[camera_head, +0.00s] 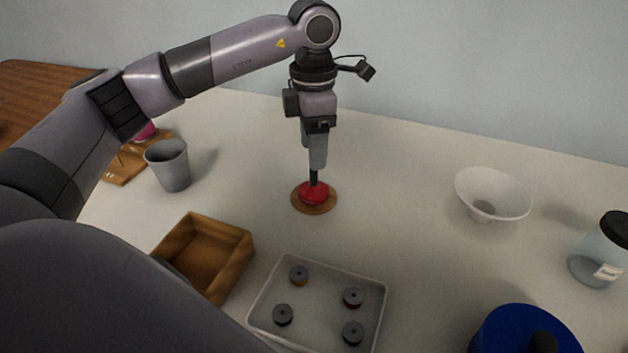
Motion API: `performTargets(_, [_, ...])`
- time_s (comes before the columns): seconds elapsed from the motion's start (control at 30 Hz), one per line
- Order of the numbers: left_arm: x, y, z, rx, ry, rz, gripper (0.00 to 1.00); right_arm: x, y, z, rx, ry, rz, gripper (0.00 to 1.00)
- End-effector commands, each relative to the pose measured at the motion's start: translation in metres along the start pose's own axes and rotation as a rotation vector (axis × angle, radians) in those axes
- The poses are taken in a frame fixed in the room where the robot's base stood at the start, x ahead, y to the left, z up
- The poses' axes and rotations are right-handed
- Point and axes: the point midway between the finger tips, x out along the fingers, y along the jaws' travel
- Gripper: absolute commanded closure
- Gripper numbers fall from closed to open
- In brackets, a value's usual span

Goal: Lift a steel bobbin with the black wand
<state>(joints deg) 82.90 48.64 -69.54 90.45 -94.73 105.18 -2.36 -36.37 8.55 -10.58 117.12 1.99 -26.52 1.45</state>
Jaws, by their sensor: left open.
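The black wand (314,178) stands upright in a red rounded holder (313,193) on a round wooden base (325,208) near the middle of the table. My left gripper (316,166) points straight down over it and is open, its fingertips around or just above the wand's top. The wand's upper end is hidden by the fingers, and I cannot tell whether they touch it. Several bobbins, including one at the upper left (299,275) and one at the right (352,297), lie apart in a pale tray (262,303) at the front. My right gripper is out of view.
A brown wooden box (243,247) lies left of the tray. A grey cup (168,166) and a wooden board (125,168) are at the left. A white bowl (494,190), a black-lidded jar (598,255) and a blue round thing (500,335) are at the right.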

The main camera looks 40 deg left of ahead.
Motion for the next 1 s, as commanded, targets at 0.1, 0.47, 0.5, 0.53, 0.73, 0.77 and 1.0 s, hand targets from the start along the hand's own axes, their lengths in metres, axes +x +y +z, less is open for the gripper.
performTargets(0.1, [0.009,0.000,0.000,0.000,-0.001,0.000,0.43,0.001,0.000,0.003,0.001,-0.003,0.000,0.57])
performTargets(0.47, [0.009,0.000,0.000,0.001,-0.001,0.001,0.89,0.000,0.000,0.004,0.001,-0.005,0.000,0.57])
performTargets(0.5, [0.009,0.000,0.000,0.001,-0.002,0.001,1.00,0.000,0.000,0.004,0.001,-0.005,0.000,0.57])
performTargets(0.53, [0.009,0.000,0.000,0.001,-0.002,0.001,1.00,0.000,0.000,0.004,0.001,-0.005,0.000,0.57])
performTargets(0.73, [0.008,0.000,0.001,0.001,-0.003,0.001,1.00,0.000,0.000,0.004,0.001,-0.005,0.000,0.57])
performTargets(0.77, [0.008,0.000,0.001,0.001,-0.003,0.001,1.00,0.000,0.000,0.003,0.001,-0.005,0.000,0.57])
performTargets(1.0, [-0.023,0.000,0.001,0.002,-0.007,0.002,1.00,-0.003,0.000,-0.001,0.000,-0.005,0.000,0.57])
